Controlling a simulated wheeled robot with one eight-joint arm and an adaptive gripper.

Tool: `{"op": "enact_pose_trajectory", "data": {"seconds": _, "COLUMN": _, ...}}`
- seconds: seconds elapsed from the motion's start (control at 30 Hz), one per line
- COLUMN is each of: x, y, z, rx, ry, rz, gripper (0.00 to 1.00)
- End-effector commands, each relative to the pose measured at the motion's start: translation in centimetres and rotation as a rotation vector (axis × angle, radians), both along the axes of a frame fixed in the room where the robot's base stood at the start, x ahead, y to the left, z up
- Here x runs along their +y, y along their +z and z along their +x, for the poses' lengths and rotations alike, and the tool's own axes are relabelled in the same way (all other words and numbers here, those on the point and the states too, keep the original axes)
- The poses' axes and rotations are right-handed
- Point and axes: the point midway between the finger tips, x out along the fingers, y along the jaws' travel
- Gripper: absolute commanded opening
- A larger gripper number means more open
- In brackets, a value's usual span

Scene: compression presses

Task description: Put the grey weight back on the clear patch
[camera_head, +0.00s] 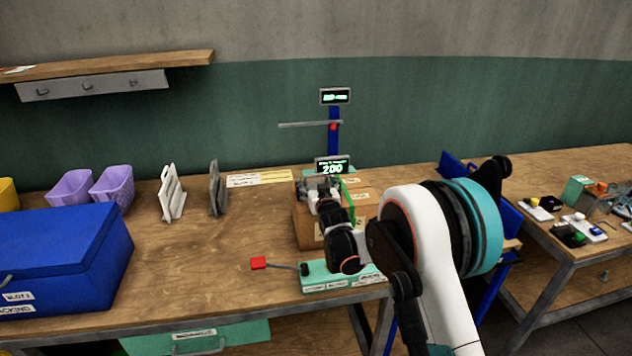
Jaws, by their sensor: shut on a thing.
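My gripper (318,190) is over the top left of a cardboard box (308,232) on the bench. It is shut on a grey thing that I take for the grey weight. The weight is small here and largely hidden by the gripper, so its outline is not clear. I cannot tell whether it touches the box top. The box stands in front of a press with a blue column (333,128) and a lit display (333,166) reading 200. I cannot make out the clear patch; my arm hides part of the bench on the right.
A teal control base (325,280) with a red paddle (258,263) sits at the bench's front edge. A blue chest (60,255), purple bins (112,187) and upright racks (172,195) stand to the left. Bare wood (190,265) lies between chest and box.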

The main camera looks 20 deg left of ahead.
Motion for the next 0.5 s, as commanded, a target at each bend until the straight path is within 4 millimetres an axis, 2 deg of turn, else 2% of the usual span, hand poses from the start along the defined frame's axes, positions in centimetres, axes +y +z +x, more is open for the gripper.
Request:
{"op": "enact_pose_trajectory", "data": {"seconds": 0.33, "x": 0.02, "y": -0.03, "z": 0.01, "rx": -0.003, "ry": 0.001, "rz": 0.002, "gripper": 0.16}}
{"op": "enact_pose_trajectory", "data": {"seconds": 0.37, "x": -0.01, "y": -0.26, "z": -0.01, "rx": 0.0, "ry": 0.0, "rz": 0.0, "gripper": 0.87}}
{"op": "enact_pose_trajectory", "data": {"seconds": 0.4, "x": -0.01, "y": -0.22, "z": -0.01, "rx": 0.0, "ry": 0.0, "rz": 0.0, "gripper": 0.96}}
{"op": "enact_pose_trajectory", "data": {"seconds": 0.43, "x": -0.01, "y": -0.2, "z": -0.02, "rx": 0.0, "ry": 0.0, "rz": 0.0, "gripper": 1.0}}
{"op": "enact_pose_trajectory", "data": {"seconds": 0.5, "x": -0.01, "y": -0.17, "z": -0.01, "rx": 0.0, "ry": 0.0, "rz": 0.0, "gripper": 1.0}}
